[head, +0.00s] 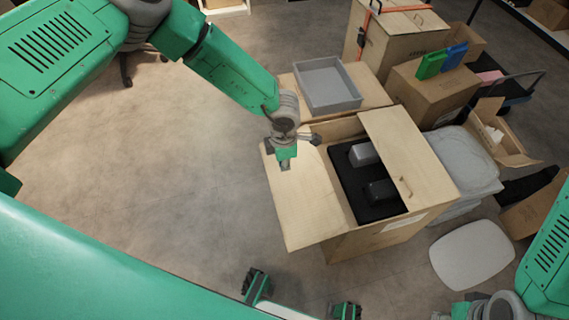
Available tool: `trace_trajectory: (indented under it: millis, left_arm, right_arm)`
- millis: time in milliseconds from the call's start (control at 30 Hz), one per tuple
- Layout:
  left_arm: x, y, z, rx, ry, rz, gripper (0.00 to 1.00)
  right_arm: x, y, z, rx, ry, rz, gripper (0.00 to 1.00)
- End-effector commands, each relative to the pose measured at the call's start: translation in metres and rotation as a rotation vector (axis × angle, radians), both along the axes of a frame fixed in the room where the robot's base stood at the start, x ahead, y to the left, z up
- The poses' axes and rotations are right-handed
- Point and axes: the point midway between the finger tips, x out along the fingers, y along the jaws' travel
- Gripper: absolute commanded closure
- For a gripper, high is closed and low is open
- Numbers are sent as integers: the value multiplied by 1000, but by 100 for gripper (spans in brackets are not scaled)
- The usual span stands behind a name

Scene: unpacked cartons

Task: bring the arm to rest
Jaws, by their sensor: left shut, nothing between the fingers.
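My left arm reaches in from the upper left. Its gripper (286,163) is shut and empty, hanging over the open left flap (303,205) of a wooden-looking carton (362,240). I cannot tell the exact height between the fingers and the flap. The bottom right corner shows part of my right arm, with its gripper (461,311) cut off by the lower frame edge, so its fingers are not clear.
The carton holds a black tray (345,185) with grey items (363,154). A grey bin (327,84) stands behind it. More cartons (432,92), a grey bag (462,160) and a white lid (471,254) lie to the right. The floor on the left is clear.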

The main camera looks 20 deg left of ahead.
Motion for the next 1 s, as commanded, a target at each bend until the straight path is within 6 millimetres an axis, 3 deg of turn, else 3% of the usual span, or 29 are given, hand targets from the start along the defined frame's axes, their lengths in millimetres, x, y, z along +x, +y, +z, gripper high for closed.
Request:
trace_trajectory:
  millis: [633,767,1000]
  left_arm:
    - [-7,3,1,21,-5,-58,100]
    - [-35,17,-6,106,-34,-322,100]
    - [-117,65,-7,262,-72,-1169,100]
  right_arm:
    - [0,0,3,0,0,0,74]
    - [0,0,3,0,0,0,74]
    - [0,0,3,0,0,0,74]
